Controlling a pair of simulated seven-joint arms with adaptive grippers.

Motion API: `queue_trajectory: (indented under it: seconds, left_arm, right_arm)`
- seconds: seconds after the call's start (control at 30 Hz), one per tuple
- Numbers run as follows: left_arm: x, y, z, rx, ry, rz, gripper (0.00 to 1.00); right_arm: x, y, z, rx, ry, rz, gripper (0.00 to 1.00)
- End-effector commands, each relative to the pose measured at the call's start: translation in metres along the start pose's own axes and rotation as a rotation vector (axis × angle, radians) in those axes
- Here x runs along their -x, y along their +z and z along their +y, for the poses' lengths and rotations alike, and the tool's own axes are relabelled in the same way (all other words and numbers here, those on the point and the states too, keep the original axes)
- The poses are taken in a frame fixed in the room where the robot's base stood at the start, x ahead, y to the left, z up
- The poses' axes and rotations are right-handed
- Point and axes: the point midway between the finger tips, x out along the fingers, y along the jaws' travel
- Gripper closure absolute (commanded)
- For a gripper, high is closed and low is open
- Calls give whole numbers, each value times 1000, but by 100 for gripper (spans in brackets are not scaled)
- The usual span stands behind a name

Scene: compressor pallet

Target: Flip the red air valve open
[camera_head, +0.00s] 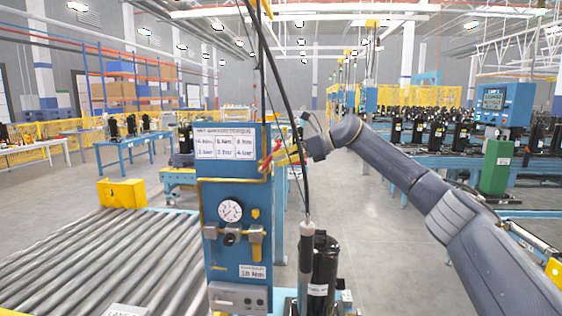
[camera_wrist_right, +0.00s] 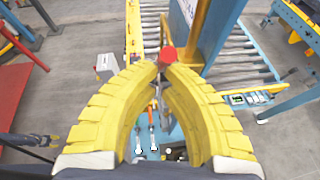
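The red air valve (camera_head: 270,157) is a small red lever on the right edge of the blue panel (camera_head: 229,190), in the head view. My right gripper (camera_head: 280,160) reaches it from the right, with its yellow fingers at the lever. In the right wrist view the fingers (camera_wrist_right: 165,70) bow outward and their tips come almost together. The red end of the valve (camera_wrist_right: 167,54) shows right at the tips. I cannot tell whether they touch it or are just short of it.
A pressure gauge (camera_head: 230,210) and fittings sit on the panel below the valve. A black hose (camera_head: 292,110) hangs in front of the panel's right side. A black compressor (camera_head: 325,265) stands below, and a roller conveyor (camera_head: 110,258) lies to the left.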

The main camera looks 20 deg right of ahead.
Motion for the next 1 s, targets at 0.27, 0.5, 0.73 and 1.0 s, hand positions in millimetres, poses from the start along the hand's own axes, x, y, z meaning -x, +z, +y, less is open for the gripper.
queue_trajectory:
  seconds: [0.27, 0.5, 0.73, 1.0]
  left_arm:
    - [0, 0, 0, 0, 0, 0, 56]
    - [0, 0, 0, 0, 0, 0, 56]
    - [0, 0, 0, 0, 0, 1, 56]
    - [0, 0, 0, 0, 0, 1, 56]
  right_arm:
    - [-2, 6, 1, 7, -5, 39, 100]
    - [-3, 10, 3, 7, -4, 38, 100]
    - [-5, 14, 3, 7, -4, 38, 100]
    - [-6, 17, 4, 6, -5, 38, 100]
